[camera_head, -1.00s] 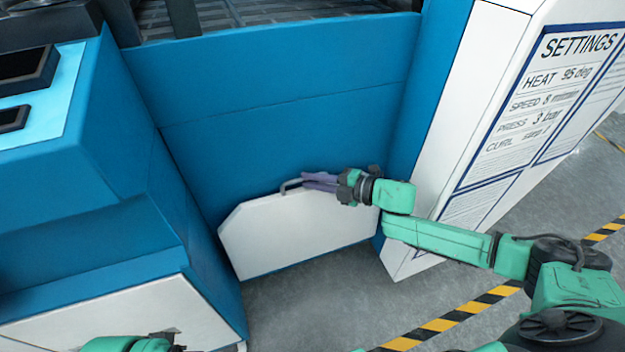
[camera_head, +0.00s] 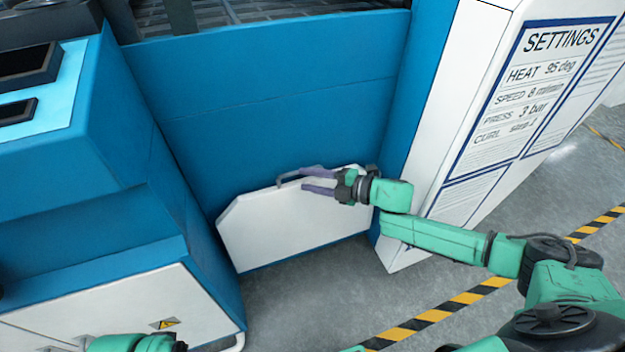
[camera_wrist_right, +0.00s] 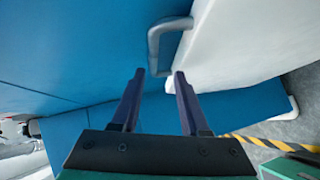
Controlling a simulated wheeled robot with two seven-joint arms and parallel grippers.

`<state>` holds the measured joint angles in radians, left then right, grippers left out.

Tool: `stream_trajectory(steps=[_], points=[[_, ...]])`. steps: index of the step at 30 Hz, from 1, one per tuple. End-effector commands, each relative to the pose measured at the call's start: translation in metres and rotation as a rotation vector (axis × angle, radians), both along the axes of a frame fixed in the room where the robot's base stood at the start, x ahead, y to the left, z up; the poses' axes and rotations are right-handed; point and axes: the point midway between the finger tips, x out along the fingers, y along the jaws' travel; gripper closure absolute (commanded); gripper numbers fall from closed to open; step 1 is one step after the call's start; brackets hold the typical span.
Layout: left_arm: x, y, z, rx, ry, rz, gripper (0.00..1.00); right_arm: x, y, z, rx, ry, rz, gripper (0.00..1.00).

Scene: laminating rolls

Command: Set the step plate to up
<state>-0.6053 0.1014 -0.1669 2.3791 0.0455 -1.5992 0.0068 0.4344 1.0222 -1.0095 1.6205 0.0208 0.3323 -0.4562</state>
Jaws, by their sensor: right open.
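The step plate (camera_head: 270,230) is a white panel with cut corners, low in front of the blue machine front; I cannot tell its exact tilt. A grey bar handle (camera_head: 287,178) sits on its top edge. My right gripper (camera_head: 303,179) is open at this handle, with its purple fingers pointing left. In the right wrist view the handle (camera_wrist_right: 153,45) lies just ahead of the open fingertips (camera_wrist_right: 160,74), its near end close to the gap between them. The white plate (camera_wrist_right: 235,45) is right of it. My left arm shows only at the bottom left; its fingers are hidden.
The blue machine front (camera_head: 270,110) rises behind the plate. A blue and white cabinet (camera_head: 110,210) stands to the left. A white side wall with a SETTINGS sign (camera_head: 540,75) stands to the right. Grey floor with a yellow-black stripe (camera_head: 435,317) is free in front.

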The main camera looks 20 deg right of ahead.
Motion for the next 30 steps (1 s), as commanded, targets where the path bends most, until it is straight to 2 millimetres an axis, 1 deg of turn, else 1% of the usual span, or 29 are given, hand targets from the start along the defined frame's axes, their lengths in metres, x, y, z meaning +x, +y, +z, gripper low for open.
stream_trajectory(steps=[4, 5, 6, 9, 12, 15, 19, 30], points=[[0.002, 0.0, 0.002, -0.002, -0.008, 0.001, 0.6, -0.008, -0.009, 0.002, -0.002, 0.003, -0.003, 0.55], [0.002, 0.0, 0.0, -0.001, -0.008, 0.002, 0.6, -0.011, -0.013, 0.003, -0.001, 0.003, -0.002, 0.55], [0.003, 0.0, -0.008, 0.004, 0.001, 0.003, 0.6, -0.016, -0.018, 0.005, -0.003, 0.003, -0.001, 0.55], [0.005, 0.001, -0.018, 0.007, 0.004, 0.006, 0.6, -0.031, -0.034, 0.009, -0.002, 0.007, -0.002, 0.55], [0.006, 0.001, -0.027, 0.01, 0.008, 0.009, 0.6, -0.041, -0.046, 0.013, -0.002, 0.006, -0.001, 0.55], [0.007, 0.002, -0.034, 0.012, 0.008, 0.011, 0.6, -0.048, -0.052, 0.015, -0.002, 0.004, -0.001, 0.55], [0.007, 0.002, -0.037, 0.013, 0.008, 0.011, 0.6, -0.05, -0.055, 0.016, -0.001, 0.001, 0.0, 0.55], [0.007, 0.002, -0.037, 0.013, 0.008, 0.012, 0.6, -0.049, -0.054, 0.016, 0.0, 0.001, -0.001, 0.55]])
